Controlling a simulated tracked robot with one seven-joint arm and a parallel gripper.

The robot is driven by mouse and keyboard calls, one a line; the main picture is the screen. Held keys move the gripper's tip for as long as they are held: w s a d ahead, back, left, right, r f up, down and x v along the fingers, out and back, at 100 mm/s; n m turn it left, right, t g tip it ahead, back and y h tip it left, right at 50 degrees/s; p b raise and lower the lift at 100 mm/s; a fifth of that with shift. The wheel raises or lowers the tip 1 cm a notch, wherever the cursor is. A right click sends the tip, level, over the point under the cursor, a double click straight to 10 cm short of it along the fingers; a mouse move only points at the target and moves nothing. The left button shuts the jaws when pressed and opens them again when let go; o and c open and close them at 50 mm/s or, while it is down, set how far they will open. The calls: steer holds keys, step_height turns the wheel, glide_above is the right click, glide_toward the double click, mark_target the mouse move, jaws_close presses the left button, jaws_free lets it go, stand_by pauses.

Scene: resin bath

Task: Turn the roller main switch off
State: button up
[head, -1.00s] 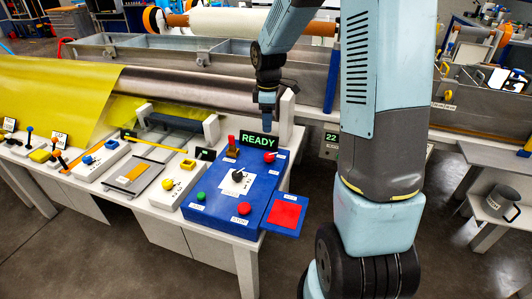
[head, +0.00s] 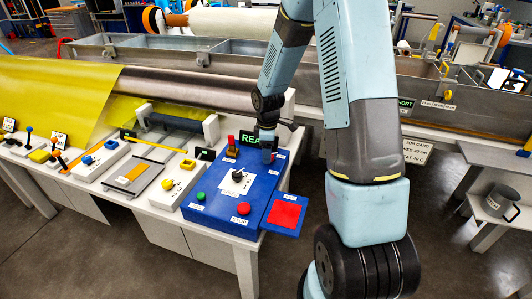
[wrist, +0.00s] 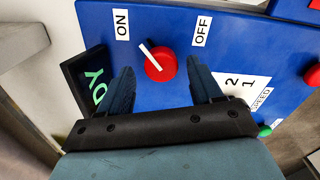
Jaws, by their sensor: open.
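The roller main switch is a red round knob (wrist: 162,66) with a white pointer bar, on the blue control panel (head: 222,205). In the wrist view it lies between an ON label (wrist: 121,24) and an OFF label (wrist: 202,30). Its pointer slants up and left, toward the ON side. My gripper (wrist: 160,80) is open, with one dark finger on each side of the knob in the picture. No contact with the knob shows. In the head view my gripper (head: 267,152) is over the panel's back right corner and largely hides the knob.
A READY display (wrist: 97,88) stands beside my left finger in the wrist view. The panel also has a black speed dial (head: 238,176), a green button (head: 200,197), a red button (head: 243,208) and a red pad (head: 284,214). A red lever (head: 231,144) stands behind.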

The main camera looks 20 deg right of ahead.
steer(key=shift+f, duration=0.25)
steer(key=shift+c, duration=0.4)
steer(key=c, duration=0.9)
steer(key=shift+a, duration=0.2)
steer(key=shift+c, duration=0.4)
steer(key=shift+d, duration=0.1)
